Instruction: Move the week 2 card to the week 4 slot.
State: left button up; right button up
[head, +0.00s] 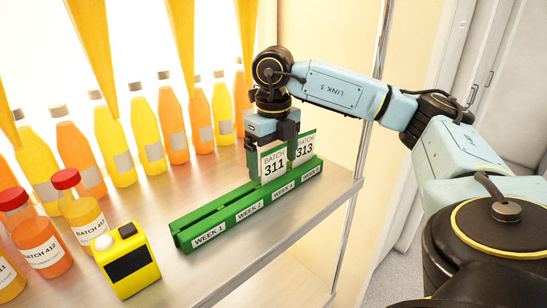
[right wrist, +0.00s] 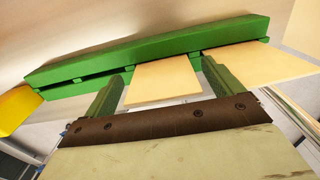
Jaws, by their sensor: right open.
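The week 1 and week 2 slots look empty. My right gripper (head: 272,148) is open around the batch 311 card, a finger on each side. In the right wrist view this card (right wrist: 163,82) lies between the fingers (right wrist: 166,88), with the other card (right wrist: 255,63) to its right. My left gripper is out of view.
A yellow device (head: 127,262) stands left of the rack, near red-capped bottles (head: 83,212). A row of juice bottles (head: 148,135) lines the back. A metal post (head: 349,200) rises at the shelf's right corner. The shelf behind the rack is clear.

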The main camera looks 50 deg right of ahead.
jog(key=shift+d, duration=0.1)
notch_tip(320, 180, up, 7)
jog(key=shift+f+p, duration=0.1)
jog(key=shift+p, duration=0.3)
notch_tip(320, 180, up, 6)
jog(key=p, duration=0.4)
jog(key=shift+r, duration=0.25)
